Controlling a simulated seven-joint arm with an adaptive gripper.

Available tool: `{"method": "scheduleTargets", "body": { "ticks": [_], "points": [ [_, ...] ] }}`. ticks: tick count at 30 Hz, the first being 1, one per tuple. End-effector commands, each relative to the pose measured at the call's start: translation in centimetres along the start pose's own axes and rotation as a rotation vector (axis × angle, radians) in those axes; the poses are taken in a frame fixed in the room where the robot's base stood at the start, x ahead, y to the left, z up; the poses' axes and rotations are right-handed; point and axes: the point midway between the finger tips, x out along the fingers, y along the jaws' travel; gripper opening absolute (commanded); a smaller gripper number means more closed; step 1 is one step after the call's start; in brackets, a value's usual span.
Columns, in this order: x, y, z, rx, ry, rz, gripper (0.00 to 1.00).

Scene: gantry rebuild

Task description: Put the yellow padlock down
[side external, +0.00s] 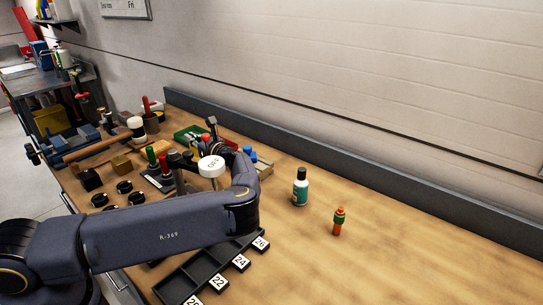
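A small brass-yellow block (121,163) sits on the left part of the wooden bench, among dark parts; it may be the yellow padlock, but it is too small to tell. My arm reaches in from the lower left and bends back at the wrist. My gripper (190,161) is mostly hidden behind my wrist and a white disc marked OFF (211,165). I cannot make out its fingertips, or whether anything is between them.
A black tray (199,267) with numbered white tags lies at the front. A green-labelled bottle (300,188) and an orange-green item (338,222) stand to the right. Clutter, including a wooden-handled mallet (92,149), fills the left. The bench's right side is clear.

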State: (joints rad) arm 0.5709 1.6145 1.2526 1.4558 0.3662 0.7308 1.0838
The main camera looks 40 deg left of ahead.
Motion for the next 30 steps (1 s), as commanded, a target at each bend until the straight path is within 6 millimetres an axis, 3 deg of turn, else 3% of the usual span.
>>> {"method": "scheduleTargets", "body": {
  "ticks": [9,30],
  "points": [
    [0.1,0.0,-3.8,0.002,-0.001,0.0,0.0],
    [0.1,0.0,-5.1,-0.001,0.0,0.001,0.0]
  ]
}}
